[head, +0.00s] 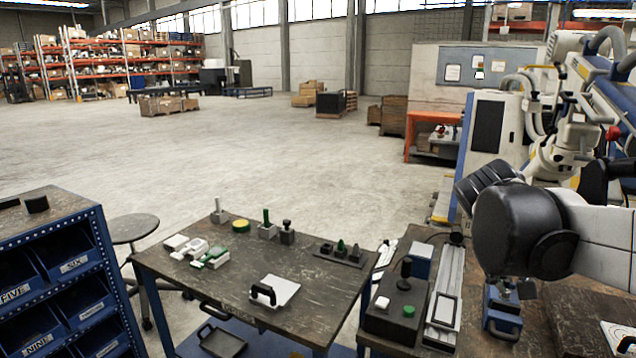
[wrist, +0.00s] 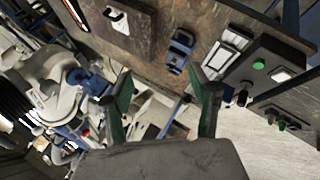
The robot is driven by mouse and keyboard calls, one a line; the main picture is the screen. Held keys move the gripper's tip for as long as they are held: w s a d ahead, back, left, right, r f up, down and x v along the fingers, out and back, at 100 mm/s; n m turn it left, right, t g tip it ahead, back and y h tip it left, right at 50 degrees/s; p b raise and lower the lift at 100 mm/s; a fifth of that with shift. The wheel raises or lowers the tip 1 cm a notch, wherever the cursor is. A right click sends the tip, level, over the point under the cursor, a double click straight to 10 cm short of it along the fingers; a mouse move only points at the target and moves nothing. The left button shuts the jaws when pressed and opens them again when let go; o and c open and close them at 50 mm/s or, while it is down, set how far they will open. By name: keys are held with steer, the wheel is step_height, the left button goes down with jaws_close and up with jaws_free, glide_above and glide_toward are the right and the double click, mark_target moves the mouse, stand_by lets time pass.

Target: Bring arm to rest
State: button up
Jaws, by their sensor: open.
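My arm enters the head view from the right edge as a white link with large black joints. The fingers are apart from the workbench (wrist: 205,20), which is tilted in this view. A white machine with a jointed arm (head: 565,140) stands behind the bench at the right, and a white jointed machine also shows at the left of the wrist view (wrist: 50,75). I cannot tell which part is a microscope arm.
A blue clamp-like fixture (head: 503,308) stands on the bench below my arm. Beside it are a rail (head: 446,290) and a dark box with a green button (head: 397,318). A table (head: 215,285) with small parts and a blue bin rack (head: 62,270) stand left. Open floor lies beyond.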

steer(key=s+a+f+t+y, duration=0.2)
steer(key=s+a+f+y, duration=0.1)
steer(key=a, duration=0.7)
steer(key=s+a+f+n+t+y, duration=0.1)
steer(key=s+a+f+t+y, duration=0.1)
steer(key=s+a+f+y, duration=0.2)
steer(key=s+a+f, duration=0.1)
steer(key=s+a, duration=0.2)
steer(key=a, duration=0.3)
steer(key=shift+f+n+b, duration=0.15)
steer(key=shift+n+b, duration=0.15)
steer(key=shift+s, duration=0.1)
step_height(320, 180, up, 14)
steer(key=p, duration=1.3)
steer(key=shift+p, duration=0.35)
steer(key=shift+f, duration=0.1)
step_height(320, 180, up, 6)
steer(key=p, duration=0.5)
steer(key=shift+f+p, duration=0.15)
steer(key=shift+p, duration=0.25)
